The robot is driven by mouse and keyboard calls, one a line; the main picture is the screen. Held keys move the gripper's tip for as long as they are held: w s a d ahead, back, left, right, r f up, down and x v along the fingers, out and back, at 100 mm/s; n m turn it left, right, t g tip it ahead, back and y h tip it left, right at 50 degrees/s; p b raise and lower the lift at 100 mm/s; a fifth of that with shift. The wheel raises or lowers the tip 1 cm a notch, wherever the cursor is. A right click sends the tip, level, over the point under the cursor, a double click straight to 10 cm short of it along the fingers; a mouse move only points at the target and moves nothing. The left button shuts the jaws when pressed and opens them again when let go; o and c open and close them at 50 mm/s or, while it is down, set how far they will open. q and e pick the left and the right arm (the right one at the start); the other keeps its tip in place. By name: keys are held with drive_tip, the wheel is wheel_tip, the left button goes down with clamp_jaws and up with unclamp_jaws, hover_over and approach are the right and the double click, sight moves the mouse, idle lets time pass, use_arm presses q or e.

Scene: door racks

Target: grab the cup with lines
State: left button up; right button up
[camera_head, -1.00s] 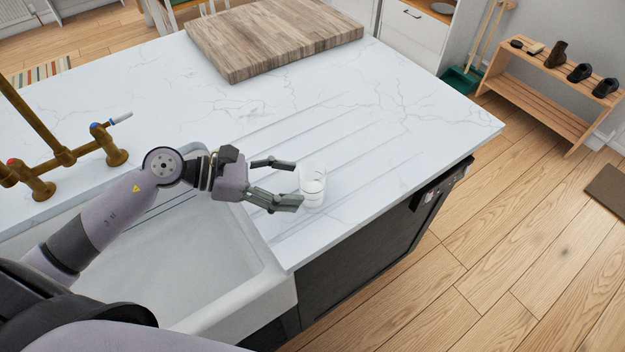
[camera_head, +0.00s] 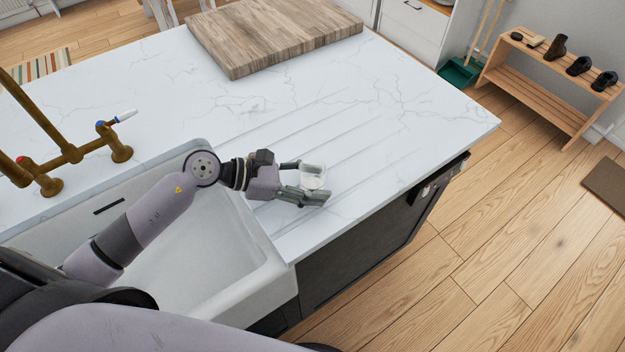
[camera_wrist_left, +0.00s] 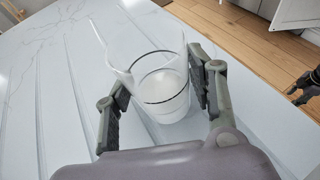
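The cup with lines (camera_head: 313,180) is a clear glass standing on the white marble counter, on its grooved part beside the sink. In the left wrist view the cup (camera_wrist_left: 160,90) shows dark rings around it and a whitish lower part. My left gripper (camera_head: 316,184) reaches it from the left, with its fingers open on both sides of the cup. In the wrist view one finger lies to each side; the right one looks close to the glass, and I cannot tell whether either touches. My right gripper is not identifiable in the head view.
The white sink (camera_head: 190,262) lies under my left arm, with a brass tap (camera_head: 62,155) at the left. A wooden board (camera_head: 270,38) lies at the back of the counter (camera_head: 400,110). The counter's front edge is close to the cup. A wooden shoe rack (camera_head: 545,90) stands at the right.

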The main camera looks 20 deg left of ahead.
use_arm(q)
drive_tip(key=c, duration=0.9)
drive_tip(key=shift+r, duration=0.2)
drive_tip(key=shift+r, duration=1.2)
drive_tip(key=shift+r+b, duration=1.2)
drive_tip(key=shift+r, duration=7.05)
